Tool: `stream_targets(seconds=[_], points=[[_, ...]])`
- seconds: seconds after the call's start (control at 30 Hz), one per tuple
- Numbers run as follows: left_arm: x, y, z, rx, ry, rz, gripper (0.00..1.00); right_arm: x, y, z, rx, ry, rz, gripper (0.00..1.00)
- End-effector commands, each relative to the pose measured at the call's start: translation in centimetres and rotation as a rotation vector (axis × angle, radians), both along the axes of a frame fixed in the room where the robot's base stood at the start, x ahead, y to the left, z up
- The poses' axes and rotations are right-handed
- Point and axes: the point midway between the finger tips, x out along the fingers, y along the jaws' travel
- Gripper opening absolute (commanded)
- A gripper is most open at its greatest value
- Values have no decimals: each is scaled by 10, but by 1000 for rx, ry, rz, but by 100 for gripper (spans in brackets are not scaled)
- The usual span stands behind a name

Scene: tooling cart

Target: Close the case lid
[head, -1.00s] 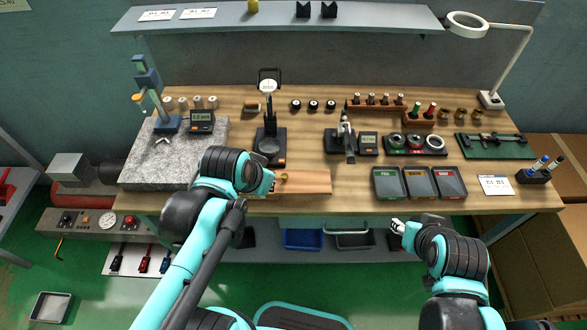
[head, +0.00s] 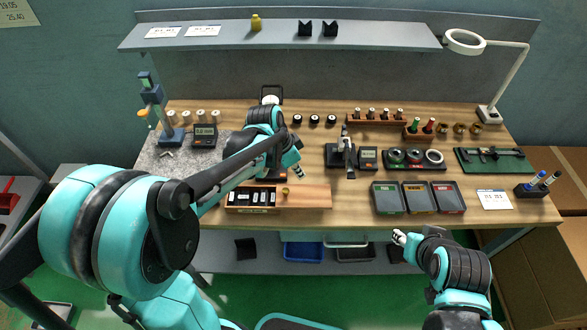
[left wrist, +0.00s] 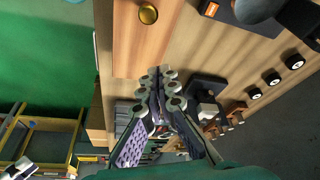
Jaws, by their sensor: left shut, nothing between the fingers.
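The wooden case (head: 252,209) lies near the front edge of the bench. Its left part is open and shows dark slots with pale pieces. The wooden lid (head: 312,198) with a brass knob (head: 285,190) extends to the right, leaving that part uncovered. In the left wrist view the lid (left wrist: 140,45) and its knob (left wrist: 148,14) show at the top. My left gripper (head: 299,171) is shut and empty, just behind the lid, apart from the knob. My right gripper (head: 398,238) is in front of the bench edge; its fingers are too small to judge.
A dial gauge stand (head: 270,92) is partly hidden behind my left arm. The bench between lid and trays is clear.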

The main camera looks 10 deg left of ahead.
Motion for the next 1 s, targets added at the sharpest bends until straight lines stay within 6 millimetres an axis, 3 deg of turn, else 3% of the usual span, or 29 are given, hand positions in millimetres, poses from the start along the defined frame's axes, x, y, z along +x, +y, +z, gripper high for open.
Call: stream_targets(seconds=[0.03, 0.2, 0.43, 1.0], points=[[3, -3, -15, 0, 0, -1, 0, 0, 0, -7, 0, 0, 0, 40], [9, -10, -44, 0, 0, 1, 0, 0, 0, -17, 0, 0, 0, 40], [-13, 15, -45, 1, 1, 3, 0, 0, 0, -21, 0, 0, 0, 40], [-18, 24, -45, 0, 1, 4, 0, 0, 0, -22, 0, 0, 0, 40]])
